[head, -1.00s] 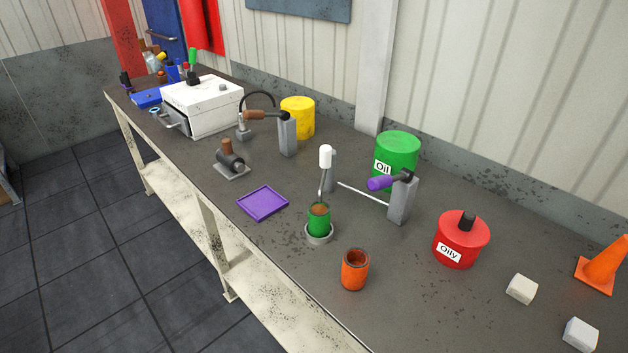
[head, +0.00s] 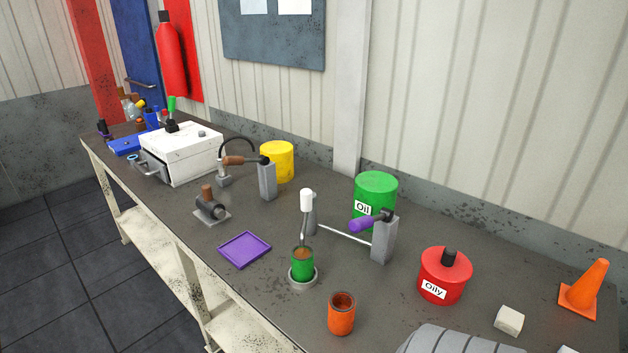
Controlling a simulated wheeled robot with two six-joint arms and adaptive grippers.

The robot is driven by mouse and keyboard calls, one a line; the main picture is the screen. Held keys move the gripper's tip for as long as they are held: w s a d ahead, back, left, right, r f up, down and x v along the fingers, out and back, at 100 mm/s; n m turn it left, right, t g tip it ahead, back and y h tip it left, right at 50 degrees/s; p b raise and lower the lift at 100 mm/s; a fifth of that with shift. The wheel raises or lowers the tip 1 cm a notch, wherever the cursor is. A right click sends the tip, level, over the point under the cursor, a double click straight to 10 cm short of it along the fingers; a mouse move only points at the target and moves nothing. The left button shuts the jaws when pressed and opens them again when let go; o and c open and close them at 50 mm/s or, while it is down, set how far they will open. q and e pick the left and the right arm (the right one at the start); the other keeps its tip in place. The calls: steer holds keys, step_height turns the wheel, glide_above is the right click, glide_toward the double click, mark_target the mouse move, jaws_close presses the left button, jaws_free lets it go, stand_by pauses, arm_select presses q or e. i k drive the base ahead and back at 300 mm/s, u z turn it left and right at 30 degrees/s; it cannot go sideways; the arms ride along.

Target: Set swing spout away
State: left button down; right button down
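No part is labelled as the swing spout. A grey post (head: 382,242) with a purple handle (head: 362,224) at its top stands right of the middle. A thin pale rod (head: 345,235) runs left from near it to a smaller grey post (head: 311,221). Another grey post (head: 267,181) carries a brown handle (head: 233,160). Neither gripper is in view.
An orange cup (head: 341,316), a purple tray (head: 244,250), a green Oil can (head: 376,190), a red Oily can (head: 445,279), a white block (head: 509,320) and an orange cone (head: 586,290) share the bench. A grey ribbed shape at the bottom edge may be my arm.

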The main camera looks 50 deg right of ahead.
mark_target(306, 194)
steer(key=k, duration=0.45)
steer(key=z, duration=0.85)
